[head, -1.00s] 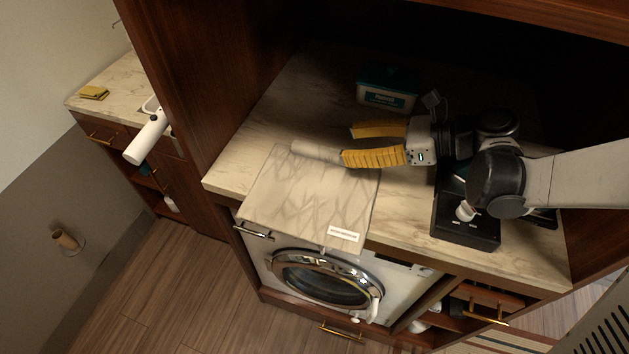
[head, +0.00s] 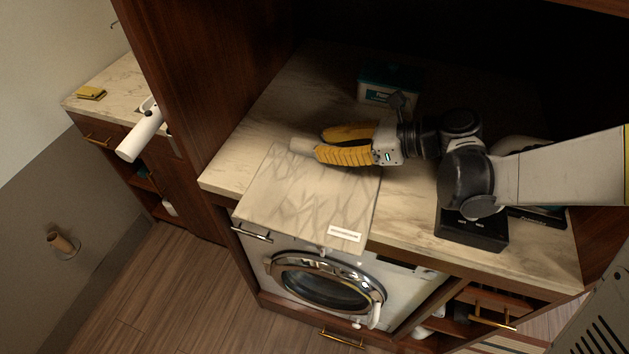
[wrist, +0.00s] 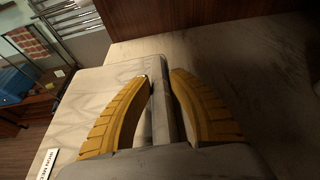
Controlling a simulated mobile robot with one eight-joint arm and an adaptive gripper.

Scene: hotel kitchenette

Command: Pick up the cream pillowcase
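The cream pillowcase (head: 305,200) lies flat over the counter's front edge, above the washing machine, with a faint leaf-like pattern and a white label at its lower corner. Its raised, rolled far edge (head: 301,146) stands up at the back. In the wrist view the pillowcase (wrist: 105,95) spreads to the left, and a pale ridge runs between my fingers. My gripper (head: 318,143) has two yellow ribbed fingers, closed in on this ridge from both sides; it also shows in the wrist view (wrist: 162,76). The ridge's part beneath the palm is hidden.
A teal and white box (head: 388,90) stands behind my gripper. A black appliance (head: 470,230) sits to the right on the counter (head: 410,215). A tall wooden panel (head: 205,90) borders the left. The washing machine (head: 325,280) is below.

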